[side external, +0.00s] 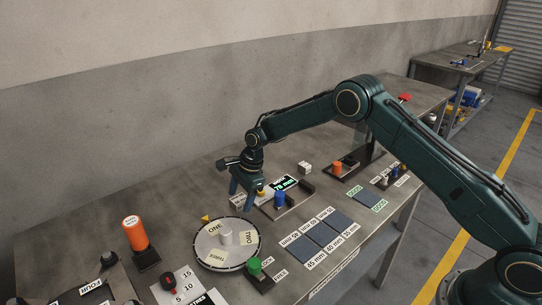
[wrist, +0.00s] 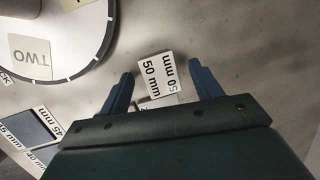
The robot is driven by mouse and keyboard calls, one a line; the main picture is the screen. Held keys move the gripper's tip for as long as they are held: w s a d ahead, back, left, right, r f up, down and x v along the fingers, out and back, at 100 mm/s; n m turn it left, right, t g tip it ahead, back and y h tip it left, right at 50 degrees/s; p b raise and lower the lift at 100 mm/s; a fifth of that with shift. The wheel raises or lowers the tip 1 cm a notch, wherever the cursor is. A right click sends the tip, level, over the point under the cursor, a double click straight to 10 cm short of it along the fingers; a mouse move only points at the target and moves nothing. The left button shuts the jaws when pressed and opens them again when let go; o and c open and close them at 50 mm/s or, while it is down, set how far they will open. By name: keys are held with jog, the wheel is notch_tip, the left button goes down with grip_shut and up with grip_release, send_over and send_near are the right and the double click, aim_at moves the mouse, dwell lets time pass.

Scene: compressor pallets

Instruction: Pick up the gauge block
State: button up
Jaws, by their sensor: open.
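A white block labelled "50 mm", which looks like the gauge block (wrist: 159,76), lies between the two spread fingertips of my gripper (wrist: 161,88) in the wrist view. A gap shows on both sides of it, and I cannot tell the height of the fingers above it. In the side view my gripper (side external: 243,196) points down just behind the round turntable, with its dark blue fingers apart and empty.
The turntable (side external: 207,261) stands close in front, with its rim (wrist: 112,30) at upper left in the wrist view. Dark labelled pads (side external: 322,234) lie farther right. An orange cylinder (side external: 134,234) stands left.

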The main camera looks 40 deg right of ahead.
aim_at(241, 198)
jog(key=shift+c, duration=0.4)
jog(key=shift+r, duration=0.1)
grip_shut()
jog(key=shift+r, duration=0.1)
notch_tip(241, 198, up, 20)
dwell(0.5)
dwell(0.4)
